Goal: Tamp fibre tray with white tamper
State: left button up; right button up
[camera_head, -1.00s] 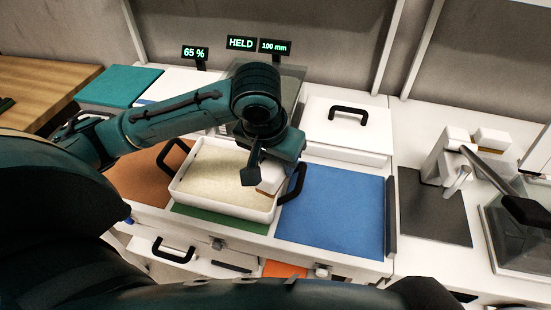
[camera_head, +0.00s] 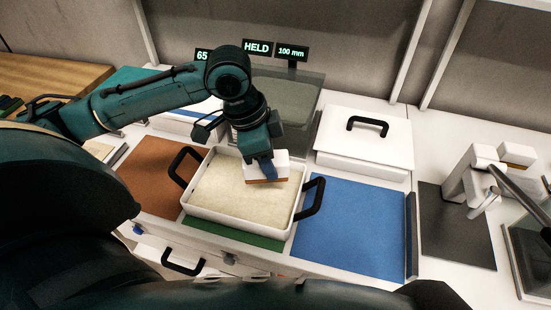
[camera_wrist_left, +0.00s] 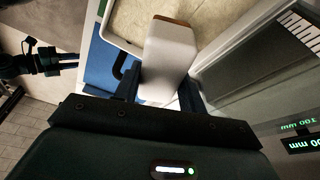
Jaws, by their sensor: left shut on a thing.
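The fibre tray (camera_head: 207,209) is a white open tray with black side handles, filled with pale, fairly level fibre (camera_head: 235,195). It stands on a green mat (camera_head: 232,234). My left gripper (camera_head: 267,170) is shut on the white tamper (camera_head: 291,163), a white block with a brown bottom edge. The tamper is at the back right part of the tray, over the fibre; I cannot tell whether it touches. In the left wrist view the tamper (camera_wrist_left: 168,55) sits between the fingers, with the tray's rim (camera_wrist_left: 112,38) beside it.
A brown mat (camera_head: 148,175) lies left of the tray and a blue mat (camera_head: 350,225) right. A white lidded box (camera_head: 362,150) stands behind the blue mat. A clear-walled hopper (camera_head: 308,95) and displays reading HELD (camera_head: 257,48) and 100 mm (camera_head: 292,52) stand behind the tray.

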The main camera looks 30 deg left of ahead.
pick_arm(q)
jog(key=m, duration=0.3)
jog(key=a+r+m+g, duration=0.1)
jog(key=shift+s+h, duration=0.1)
jog(key=shift+h, duration=0.2)
jog(key=shift+f+b, duration=0.75)
jog(key=shift+f, duration=1.7)
pick_arm(e)
jog(key=shift+w+a+f, duration=0.1)
jog(key=shift+w+f, duration=0.1)
jog(key=shift+s, duration=0.1)
pick_arm(q)
jog(key=shift+d+p, duration=0.1)
jog(key=shift+p, duration=0.55)
pick_arm(e)
jog(key=shift+r, duration=0.6)
pick_arm(q)
jog(key=shift+f, duration=0.45)
pick_arm(e)
jog(key=shift+f, duration=0.2)
